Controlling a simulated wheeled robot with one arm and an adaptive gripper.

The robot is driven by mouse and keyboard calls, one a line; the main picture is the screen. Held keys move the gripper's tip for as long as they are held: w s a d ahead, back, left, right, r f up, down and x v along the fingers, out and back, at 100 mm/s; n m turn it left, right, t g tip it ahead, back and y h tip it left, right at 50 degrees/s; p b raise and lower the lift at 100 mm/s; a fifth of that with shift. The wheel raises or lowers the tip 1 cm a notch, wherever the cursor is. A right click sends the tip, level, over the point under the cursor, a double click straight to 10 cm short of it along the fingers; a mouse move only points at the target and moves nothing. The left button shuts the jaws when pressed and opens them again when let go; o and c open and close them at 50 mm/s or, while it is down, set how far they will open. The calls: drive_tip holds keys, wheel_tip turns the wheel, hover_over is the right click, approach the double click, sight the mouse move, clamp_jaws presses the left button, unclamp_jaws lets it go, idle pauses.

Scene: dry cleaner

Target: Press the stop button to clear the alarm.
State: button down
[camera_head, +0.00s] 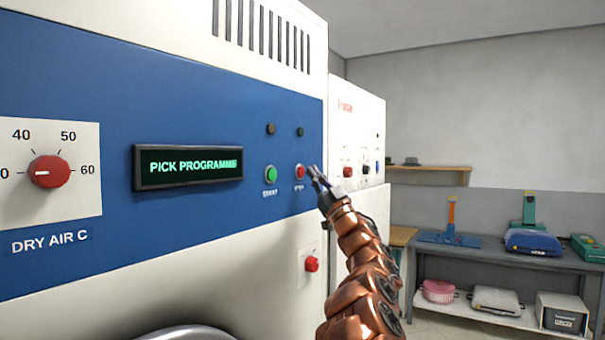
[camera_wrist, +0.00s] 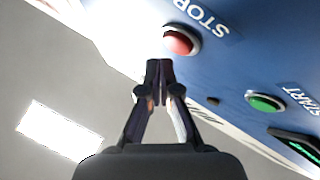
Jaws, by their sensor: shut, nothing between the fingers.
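The red stop button (camera_head: 300,171) sits on the blue panel of the machine, to the right of the green start button (camera_head: 271,174). In the wrist view the stop button (camera_wrist: 180,40) is under the word STOP, and the start button (camera_wrist: 264,102) is at the right. My gripper (camera_head: 314,172) is shut and empty, its tips just right of the stop button in the head view. In the wrist view the tips (camera_wrist: 159,62) are close below the button; I cannot tell whether they touch. The display (camera_head: 188,167) reads PICK PROGRAMME. Two dark lamps (camera_head: 271,129) are above the buttons.
A red temperature dial (camera_head: 49,172) is at the left of the panel. Another red knob (camera_head: 312,264) is lower on the machine. A second white machine (camera_head: 358,130) stands behind. A grey table (camera_head: 470,266) with several items is at the right.

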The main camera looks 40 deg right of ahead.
drive_tip(key=s, duration=0.2)
drive_tip(key=s+d, duration=0.1)
drive_tip(key=s, duration=0.1)
drive_tip(key=shift+s+d+p, duration=0.2)
drive_tip(key=shift+s+p, duration=0.1)
drive_tip(key=shift+p, duration=0.1)
drive_tip(key=shift+h, duration=0.3)
idle(0.4)
